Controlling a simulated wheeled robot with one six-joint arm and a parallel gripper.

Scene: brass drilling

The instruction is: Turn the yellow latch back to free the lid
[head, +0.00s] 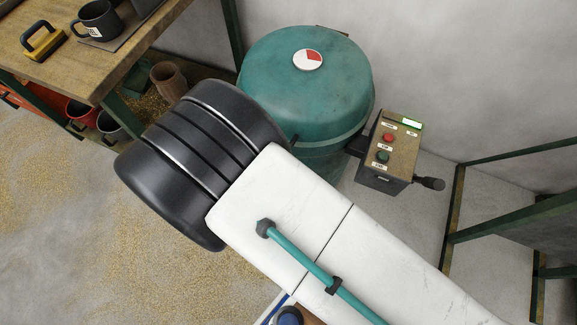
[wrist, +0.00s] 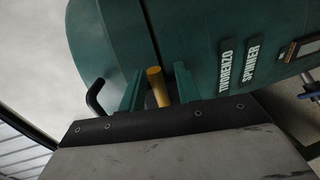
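The yellow latch (wrist: 158,88) stands out as a short rod at the drum's side in the wrist view. My gripper (wrist: 159,84) has its two green fingers apart, one on each side of the latch, with a gap showing on both sides. The green drum (wrist: 200,40) carries the words "Spinner" and a partly readable name. A dark seam parts it from the lid (wrist: 107,40) at left. In the head view the lid (head: 285,85) sits on the drum and bears a round red-and-white disc (head: 307,60). My arm hides the latch and gripper there.
A black curved handle (wrist: 95,98) stands left of my fingers. A control box (head: 388,148) with red and green buttons and a side lever is right of the drum. A wooden workbench (head: 70,65) with a mug (head: 98,20) is at upper left. A green frame (head: 510,215) stands at right.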

